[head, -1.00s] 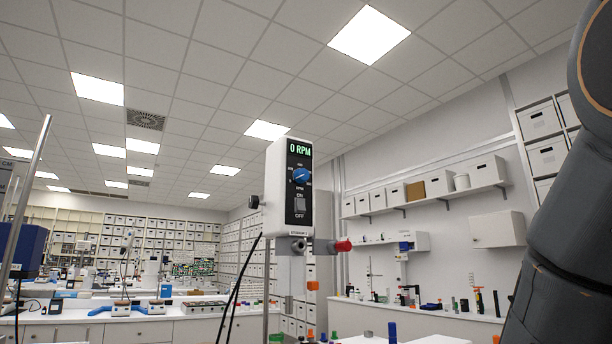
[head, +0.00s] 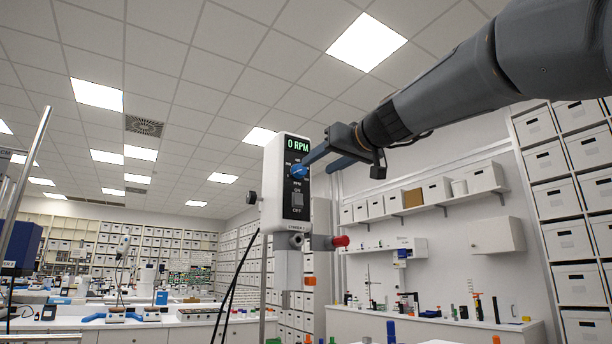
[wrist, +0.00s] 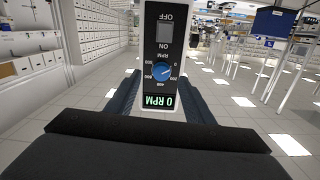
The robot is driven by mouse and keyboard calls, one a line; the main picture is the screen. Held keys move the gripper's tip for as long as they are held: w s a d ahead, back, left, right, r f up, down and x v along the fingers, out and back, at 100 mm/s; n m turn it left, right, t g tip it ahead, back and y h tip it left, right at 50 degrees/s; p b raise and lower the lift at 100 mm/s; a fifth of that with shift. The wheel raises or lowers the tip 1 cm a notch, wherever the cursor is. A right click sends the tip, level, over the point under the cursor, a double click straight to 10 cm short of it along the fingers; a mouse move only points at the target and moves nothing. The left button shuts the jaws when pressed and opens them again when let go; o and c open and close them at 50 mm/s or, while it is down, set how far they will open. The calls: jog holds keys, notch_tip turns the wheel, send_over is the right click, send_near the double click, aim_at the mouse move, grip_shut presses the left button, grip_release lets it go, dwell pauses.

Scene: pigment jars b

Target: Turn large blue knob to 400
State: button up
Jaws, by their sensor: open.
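The blue knob (head: 299,171) is on the black front panel of a white stirrer head (head: 272,185). The display above it reads 0 RPM. In the wrist view the panel is upside down, and the knob (wrist: 162,72) shows with numbers around it, 400 on the display side. Its pointer is too small to read surely. My gripper (head: 317,166) is open in front of the panel, its near finger overlapping the knob's upper edge in the head view. In the wrist view its two blue fingers lie on either side of the panel, with the knob between them; contact is not visible.
An ON/OFF switch (head: 298,201) sits below the knob. A red-ended clamp (head: 340,241) sticks out under the stirrer head. Black cables hang at its left. Benches with lab items stand behind, and shelves of white boxes line the right wall.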

aim_at(302, 170)
jog(key=shift+r+p+x, duration=0.2)
jog(key=shift+p+x, duration=0.4)
jog(key=shift+x, duration=0.65)
jog(key=shift+r+p+x, duration=0.25)
jog(key=shift+p+x, duration=0.35)
jog(key=shift+x, duration=0.65)
jog(key=shift+r+p+x, duration=0.2)
jog(key=shift+p+x, duration=0.4)
jog(key=shift+x, duration=0.65)
jog(key=shift+s+a, duration=0.1)
jog(key=shift+a, duration=0.05)
jog(key=c, duration=1)
